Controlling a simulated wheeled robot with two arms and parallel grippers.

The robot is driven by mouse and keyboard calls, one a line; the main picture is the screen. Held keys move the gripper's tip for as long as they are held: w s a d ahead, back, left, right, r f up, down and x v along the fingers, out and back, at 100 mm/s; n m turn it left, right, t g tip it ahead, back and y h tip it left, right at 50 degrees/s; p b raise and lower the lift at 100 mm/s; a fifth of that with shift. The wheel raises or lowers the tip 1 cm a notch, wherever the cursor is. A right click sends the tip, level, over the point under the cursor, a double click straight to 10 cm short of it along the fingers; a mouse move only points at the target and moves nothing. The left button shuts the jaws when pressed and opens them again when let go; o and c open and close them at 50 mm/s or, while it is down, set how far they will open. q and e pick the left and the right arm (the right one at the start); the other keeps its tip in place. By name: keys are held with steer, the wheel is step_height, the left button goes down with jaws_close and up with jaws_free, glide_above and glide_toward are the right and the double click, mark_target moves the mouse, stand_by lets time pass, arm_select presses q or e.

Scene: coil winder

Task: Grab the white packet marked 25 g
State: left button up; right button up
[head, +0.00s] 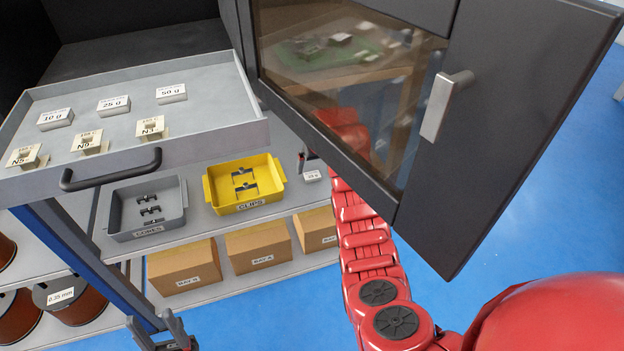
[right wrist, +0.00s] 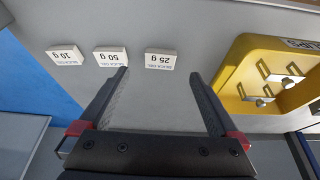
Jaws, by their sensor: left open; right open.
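A white packet marked 25 g (right wrist: 160,60) lies on the grey shelf in the right wrist view, its print upside down. It sits just beyond and between the fingertips of my open, empty right gripper (right wrist: 158,76). In the head view the cabinet door hides most of that gripper; a small white packet (head: 312,176), its print hard to read, shows beside the yellow bin. Another white block marked 25 g (head: 113,104) lies in the pulled-out drawer. My left gripper (head: 152,322) is open and empty at the bottom of the head view, below the shelves.
White packets marked 50 g (right wrist: 110,57) and 10 g (right wrist: 65,57) lie beside the 25 g one. The yellow CLIPS bin (head: 208,190) and grey CORES bin (head: 113,222) share the shelf. The open dark door (head: 490,130) and drawer (head: 215,145) overhang it. Cardboard boxes (head: 258,246) stand below.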

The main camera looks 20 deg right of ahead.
mark_target(313, 175)
steer(key=shift+b+x, duration=0.55)
steer(key=shift+x, duration=2.15)
steer(key=c, duration=1.4)
